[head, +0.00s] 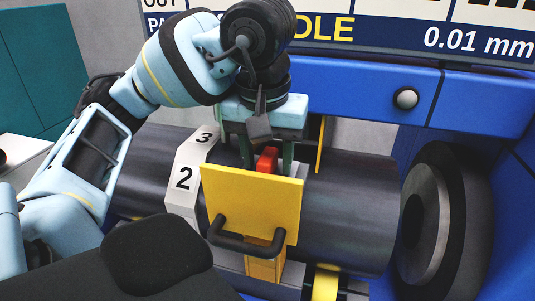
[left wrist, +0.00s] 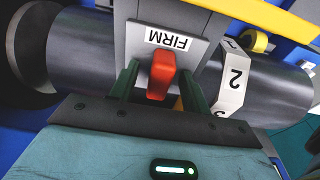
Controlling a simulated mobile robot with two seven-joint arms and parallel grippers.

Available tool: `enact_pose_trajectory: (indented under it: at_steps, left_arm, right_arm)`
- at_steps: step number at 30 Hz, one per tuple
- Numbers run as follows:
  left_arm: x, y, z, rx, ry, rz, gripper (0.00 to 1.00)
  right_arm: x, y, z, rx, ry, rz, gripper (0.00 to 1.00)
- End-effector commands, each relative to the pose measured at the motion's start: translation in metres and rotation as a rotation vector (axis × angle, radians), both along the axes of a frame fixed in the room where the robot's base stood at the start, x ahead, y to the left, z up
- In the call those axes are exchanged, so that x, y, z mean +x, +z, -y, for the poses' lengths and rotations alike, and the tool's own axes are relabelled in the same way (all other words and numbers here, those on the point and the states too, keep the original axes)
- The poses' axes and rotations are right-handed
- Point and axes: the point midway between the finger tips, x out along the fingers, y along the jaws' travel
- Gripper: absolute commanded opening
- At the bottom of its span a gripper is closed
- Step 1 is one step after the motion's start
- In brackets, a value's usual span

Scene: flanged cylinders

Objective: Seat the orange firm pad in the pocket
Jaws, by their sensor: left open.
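The orange firm pad shows as an orange-red grip (head: 267,160) just behind a yellow plate (head: 250,195) with a black handle. In the left wrist view the orange grip (left wrist: 161,75) stands by a grey block (left wrist: 168,45) with the label FIRM. My left gripper (head: 267,150) points down over it, open, with one dark green finger on each side of the grip. I cannot tell whether the fingers touch it. The fingertips are partly hidden by the yellow plate in the head view. I cannot make out the pocket. My right gripper is not in view.
A large dark cylinder (head: 345,205) lies across behind the yellow plate, with a black flange (head: 440,225) at right. A white block numbered 2 and 3 (head: 188,178) sits left of the plate. A blue beam (head: 365,92) and a sign (head: 390,25) lie behind.

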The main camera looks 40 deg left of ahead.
Motion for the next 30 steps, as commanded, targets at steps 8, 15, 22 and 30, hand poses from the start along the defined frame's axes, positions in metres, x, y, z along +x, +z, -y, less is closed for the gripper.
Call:
enact_pose_trajectory:
  at_steps: [8, 15, 22, 30]
  left_arm:
    - [-0.002, 0.014, 0.001, -0.001, -0.001, 0.007, 0.47]
    - [-0.009, 0.056, 0.004, 0.000, 0.000, 0.013, 0.47]
    - [-0.011, 0.076, 0.006, 0.000, 0.000, 0.004, 0.47]
    - [-0.011, 0.077, 0.006, 0.000, -0.001, -0.001, 0.47]
  right_arm:
    - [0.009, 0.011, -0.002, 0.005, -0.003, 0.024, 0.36]
    - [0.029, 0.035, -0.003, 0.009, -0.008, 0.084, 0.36]
    - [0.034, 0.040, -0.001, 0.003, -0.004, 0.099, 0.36]
    - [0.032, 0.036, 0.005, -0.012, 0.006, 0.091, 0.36]
